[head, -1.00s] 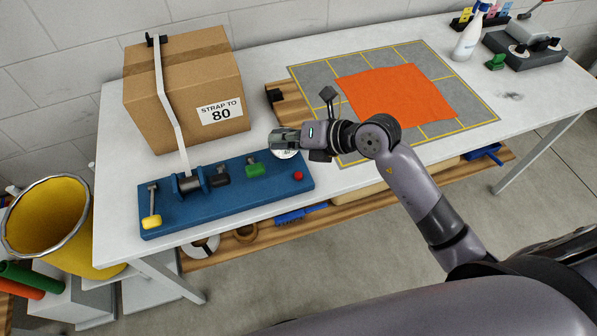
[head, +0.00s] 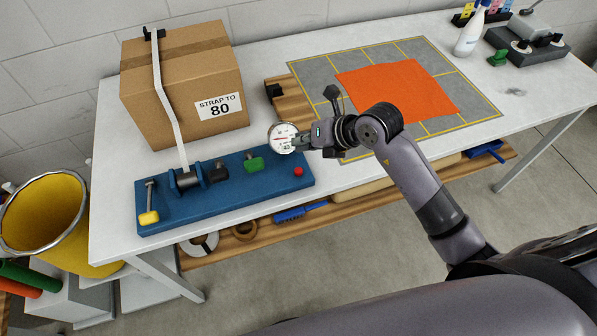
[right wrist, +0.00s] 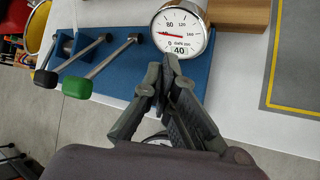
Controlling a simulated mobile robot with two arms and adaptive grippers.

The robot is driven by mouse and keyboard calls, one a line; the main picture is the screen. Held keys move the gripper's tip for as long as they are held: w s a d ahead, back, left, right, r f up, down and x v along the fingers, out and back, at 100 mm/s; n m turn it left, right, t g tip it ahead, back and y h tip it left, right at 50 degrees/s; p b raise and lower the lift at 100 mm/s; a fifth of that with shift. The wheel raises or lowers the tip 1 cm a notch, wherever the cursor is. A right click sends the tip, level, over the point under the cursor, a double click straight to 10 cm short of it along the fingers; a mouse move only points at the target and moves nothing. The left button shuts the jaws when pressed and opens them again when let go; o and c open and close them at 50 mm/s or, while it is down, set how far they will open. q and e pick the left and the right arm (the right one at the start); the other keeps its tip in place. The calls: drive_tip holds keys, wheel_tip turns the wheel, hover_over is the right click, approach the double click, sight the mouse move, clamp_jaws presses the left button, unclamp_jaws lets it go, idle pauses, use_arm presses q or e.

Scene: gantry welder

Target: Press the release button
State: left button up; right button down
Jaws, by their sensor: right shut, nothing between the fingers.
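The blue strapping base (head: 225,186) lies along the table's front left edge. A small red button (head: 298,171) sits at its right end; in the right wrist view I cannot see it, and my gripper covers that area. A round white gauge (head: 283,138) stands behind the button and also shows in the right wrist view (right wrist: 180,32), its red needle low on the scale. My right gripper (head: 302,141) is shut and empty, just right of the gauge and above the button's level; its fingers show in the right wrist view (right wrist: 162,70). My left gripper is out of view.
A strapped cardboard box (head: 185,85) stands behind the base. Green (head: 254,164) and yellow (head: 149,217) handles stick out from the base. An orange cloth (head: 400,92) lies on the grid mat (head: 320,75). A yellow bin (head: 45,225) stands left of the table.

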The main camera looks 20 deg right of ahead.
drive_tip(key=b, duration=0.4)
hover_over(301, 168)
wheel_tip(301, 168, down, 6)
drive_tip(key=shift+r, duration=0.25)
drive_tip(key=shift+f, duration=0.55)
idle(0.4)
drive_tip(key=shift+f+b, duration=0.4)
drive_tip(key=shift+b, duration=0.05)
drive_tip(key=shift+f+b, duration=0.35)
drive_tip(key=shift+f, duration=0.2)
idle(0.5)
drive_tip(key=shift+s, duration=0.1)
drive_tip(key=shift+r+p, duration=0.85)
drive_tip(key=shift+r, duration=0.1)
drive_tip(key=shift+r, duration=0.1)
